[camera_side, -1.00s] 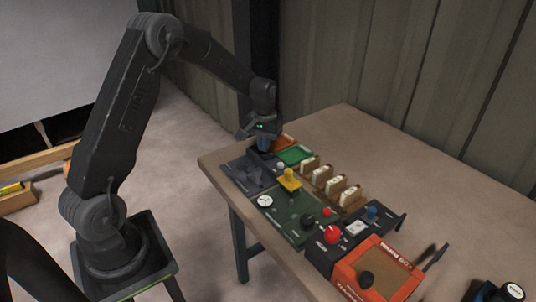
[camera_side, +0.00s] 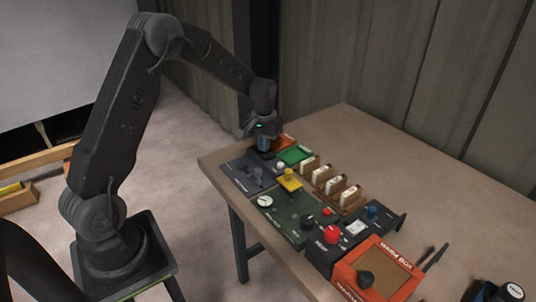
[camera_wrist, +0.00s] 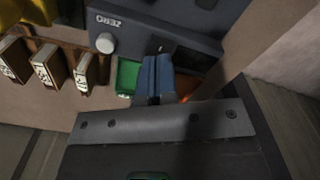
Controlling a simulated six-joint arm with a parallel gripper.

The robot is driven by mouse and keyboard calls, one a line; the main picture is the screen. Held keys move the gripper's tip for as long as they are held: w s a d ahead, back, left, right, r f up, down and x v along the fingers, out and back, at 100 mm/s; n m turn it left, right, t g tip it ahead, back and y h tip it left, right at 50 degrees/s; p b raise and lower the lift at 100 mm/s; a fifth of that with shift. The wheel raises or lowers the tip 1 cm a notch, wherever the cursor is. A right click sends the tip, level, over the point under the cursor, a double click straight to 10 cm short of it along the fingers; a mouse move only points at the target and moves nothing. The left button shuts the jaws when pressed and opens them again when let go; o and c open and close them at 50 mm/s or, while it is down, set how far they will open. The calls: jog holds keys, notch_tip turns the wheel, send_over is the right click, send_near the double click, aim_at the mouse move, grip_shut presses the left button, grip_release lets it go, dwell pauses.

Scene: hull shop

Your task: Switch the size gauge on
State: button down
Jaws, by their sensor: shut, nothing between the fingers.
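A dark blue-grey panel (camera_side: 240,170) lies at the far left end of the table; it looks like the size gauge, but I cannot read its name. It also shows in the wrist view (camera_wrist: 140,28), with a pale round knob (camera_wrist: 105,43) beside the word ZERO and a darker recessed part (camera_wrist: 192,60). My gripper (camera_side: 264,147) is over the back edge of this panel. In the wrist view its blue fingers (camera_wrist: 157,68) are together and empty, tips by a small dark mark on the panel. The fingers hide that part, so I cannot tell touching from hovering.
A green tray (camera_wrist: 127,76) and an orange piece (camera_side: 285,141) lie close behind the fingers. Several wooden blocks with white labels (camera_side: 322,174) stand in a row. A green panel (camera_side: 290,217), a yellow part (camera_side: 289,181) and an orange box (camera_side: 350,277) lie nearer.

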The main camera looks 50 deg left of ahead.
aim_at(264, 155)
jog(key=shift+f, duration=1.3)
dwell(0.9)
jog(key=shift+r, duration=3.5)
